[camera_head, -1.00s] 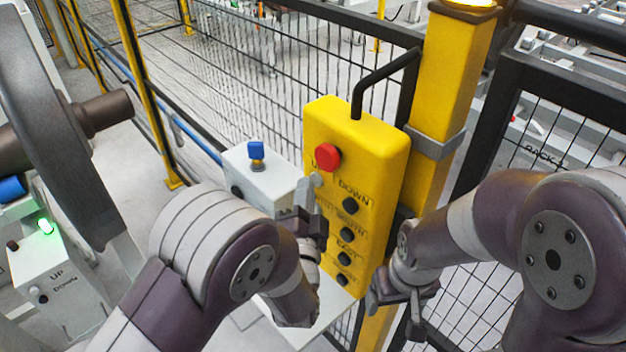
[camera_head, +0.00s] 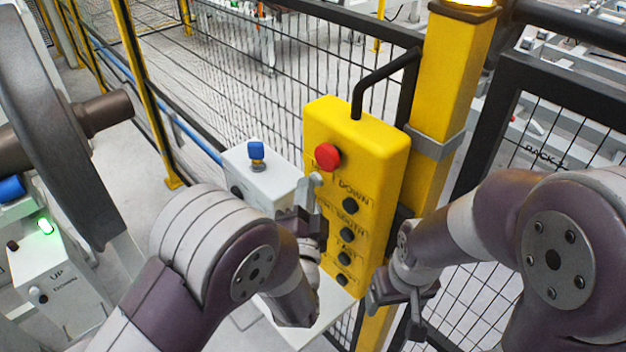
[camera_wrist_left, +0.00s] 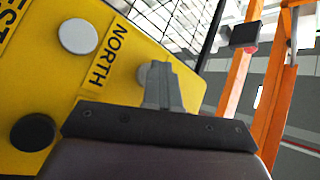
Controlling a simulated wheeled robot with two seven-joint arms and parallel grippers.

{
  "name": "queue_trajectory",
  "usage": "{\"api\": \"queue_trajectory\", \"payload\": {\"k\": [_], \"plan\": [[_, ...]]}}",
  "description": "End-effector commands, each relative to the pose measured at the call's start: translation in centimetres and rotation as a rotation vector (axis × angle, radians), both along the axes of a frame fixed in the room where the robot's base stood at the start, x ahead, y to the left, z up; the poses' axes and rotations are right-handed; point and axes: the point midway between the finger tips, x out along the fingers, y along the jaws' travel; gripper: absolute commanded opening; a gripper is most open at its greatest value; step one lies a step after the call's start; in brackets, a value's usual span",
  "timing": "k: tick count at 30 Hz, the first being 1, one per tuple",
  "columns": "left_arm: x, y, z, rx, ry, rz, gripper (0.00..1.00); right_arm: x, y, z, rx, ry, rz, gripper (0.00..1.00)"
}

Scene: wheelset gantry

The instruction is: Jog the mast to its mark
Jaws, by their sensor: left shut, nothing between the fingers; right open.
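The yellow pendant (camera_head: 350,145) hangs on the yellow post, with a red button (camera_head: 327,157) on top and a column of black buttons (camera_head: 349,205) with labels such as DOWN. My left gripper (camera_head: 314,187) is shut and empty, its tips at the left side of the pendant's button face, hiding the left column. Contact cannot be told. My right gripper (camera_head: 395,305) is open below and right of the pendant. I cannot identify the mast or its mark.
A white box with a blue knob (camera_head: 256,151) stands left of the pendant. A wheel (camera_head: 50,130) and a small UP/DOWN box (camera_head: 50,275) with a green light are at the left. Mesh fence (camera_head: 260,70) closes off the back.

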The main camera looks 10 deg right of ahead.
Motion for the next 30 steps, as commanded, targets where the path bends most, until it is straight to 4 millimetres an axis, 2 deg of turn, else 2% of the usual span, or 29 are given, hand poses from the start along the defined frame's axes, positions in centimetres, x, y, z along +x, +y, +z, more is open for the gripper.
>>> {"api": "queue_trajectory", "payload": {"k": [16,30], "plan": [[-0.1,0.0,0.0,0.000,0.000,-0.001,0.00,0.0,0.0,0.0,0.000,0.000,0.000,0.79],[-1.0,1.3,0.0,0.000,-0.001,-0.001,0.00,0.0,0.0,-0.1,0.000,0.000,0.000,0.79]]}}
